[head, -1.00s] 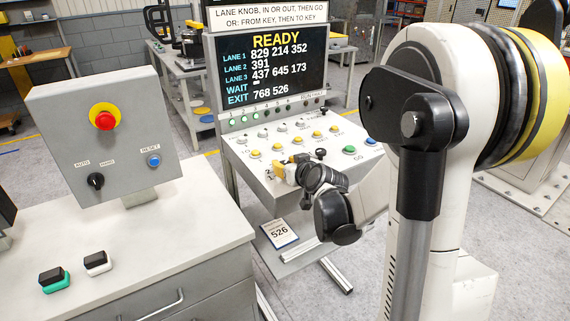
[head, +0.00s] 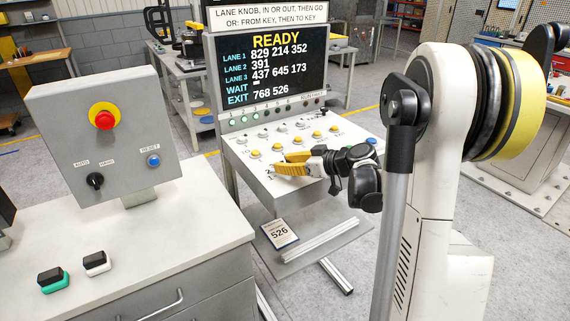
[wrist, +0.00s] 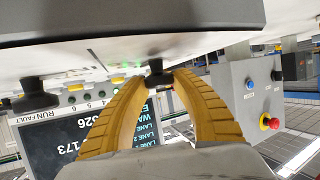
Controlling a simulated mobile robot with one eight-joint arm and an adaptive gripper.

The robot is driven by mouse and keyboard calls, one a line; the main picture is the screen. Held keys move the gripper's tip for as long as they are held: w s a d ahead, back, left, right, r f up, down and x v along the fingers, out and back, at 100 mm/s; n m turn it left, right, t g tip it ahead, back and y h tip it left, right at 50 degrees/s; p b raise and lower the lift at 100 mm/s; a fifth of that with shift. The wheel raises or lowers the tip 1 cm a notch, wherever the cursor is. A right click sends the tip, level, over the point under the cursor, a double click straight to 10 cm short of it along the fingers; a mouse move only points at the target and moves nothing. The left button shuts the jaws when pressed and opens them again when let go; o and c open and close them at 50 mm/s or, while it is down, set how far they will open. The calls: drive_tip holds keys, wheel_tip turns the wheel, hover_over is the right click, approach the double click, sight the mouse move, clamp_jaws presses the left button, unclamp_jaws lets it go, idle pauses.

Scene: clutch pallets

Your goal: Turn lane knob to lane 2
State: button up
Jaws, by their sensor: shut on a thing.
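The lane knob is a small black knob (wrist: 157,73) on the sloping white console panel (head: 240,152). In the wrist view, which is turned over, it sits between the tips of the two yellow fingers. My gripper (wrist: 161,82) is shut on it. In the head view my gripper (head: 278,168) lies low over the panel's left front part and points left, its fingers covering the knob. The knob's pointer and lane setting cannot be made out. The screen (head: 270,75) above reads READY, with lane 1 showing 829 214 352, lane 2 391 and lane 3 437 645 173.
Rows of small buttons cover the panel close around my gripper, with a blue button (head: 372,141) at the right. Another black knob (wrist: 38,98) shows in the wrist view. A grey box with a red stop button (head: 104,120) stands on the left cabinet. A 526 card (head: 280,234) lies below.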

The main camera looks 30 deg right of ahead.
drive_tip(key=n+g+y, duration=0.4)
drive_tip(key=n+y, duration=0.1)
drive_tip(key=shift+d+n+p, duration=0.1)
drive_tip(key=shift+n+p, duration=0.2)
drive_tip(key=shift+p, duration=0.05)
drive_tip(key=n+g+y+p, duration=0.1)
drive_tip(key=n+g+y, duration=0.1)
drive_tip(key=n+g, duration=0.2)
drive_tip(key=shift+f+n+g, duration=0.1)
drive_tip(key=shift+n+g, duration=0.2)
drive_tip(key=shift+g, duration=0.3)
drive_tip(key=o, duration=1.1)
drive_tip(key=shift+o, duration=0.2)
wheel_tip(320, 180, up, 10)
drive_tip(key=shift+o, duration=0.2)
